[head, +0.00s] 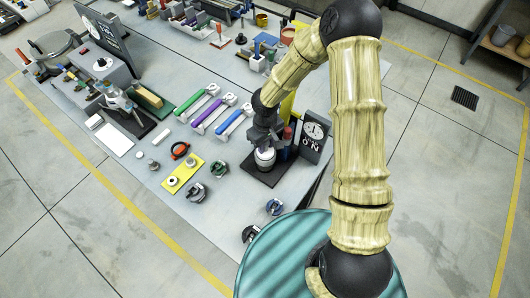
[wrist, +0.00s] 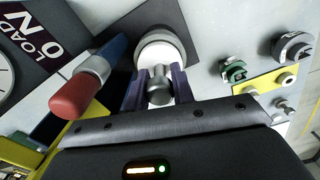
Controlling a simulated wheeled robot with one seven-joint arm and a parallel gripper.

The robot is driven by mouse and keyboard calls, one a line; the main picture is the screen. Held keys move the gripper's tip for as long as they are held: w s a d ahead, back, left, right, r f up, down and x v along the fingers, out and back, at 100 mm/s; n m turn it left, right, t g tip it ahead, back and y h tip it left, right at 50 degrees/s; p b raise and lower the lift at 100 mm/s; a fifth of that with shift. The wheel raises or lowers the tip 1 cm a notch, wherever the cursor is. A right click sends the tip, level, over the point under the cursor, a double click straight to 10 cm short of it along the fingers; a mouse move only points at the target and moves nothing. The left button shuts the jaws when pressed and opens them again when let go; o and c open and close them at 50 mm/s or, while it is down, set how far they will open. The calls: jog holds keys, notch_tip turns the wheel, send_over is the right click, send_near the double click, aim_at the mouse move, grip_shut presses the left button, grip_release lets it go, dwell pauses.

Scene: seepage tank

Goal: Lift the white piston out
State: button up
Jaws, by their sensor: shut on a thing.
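My gripper (head: 264,140) points down over a small dark base plate at the right end of the bench. In the wrist view its two purple-grey fingers (wrist: 159,82) are shut on the grey stem of the white piston. The round white body of the piston (wrist: 167,52) shows just beyond the fingertips. In the head view the white piston (head: 265,157) shows right under the fingers, above the base plate (head: 262,176). The fingers hide part of the stem, and I cannot tell how deep the piston sits.
A red-and-blue post (wrist: 85,88) stands close beside my gripper. A dial block (head: 314,132) marked LOAD ON stands to its right. A yellow plate (head: 183,174), a green-and-grey fitting (head: 219,168) and coloured-handled tools (head: 208,115) lie to the left. The bench's front edge is close.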

jog(key=shift+r, duration=0.2)
jog(key=shift+r+p, duration=1.2)
jog(key=shift+r, duration=0.1)
jog(key=shift+a, duration=0.1)
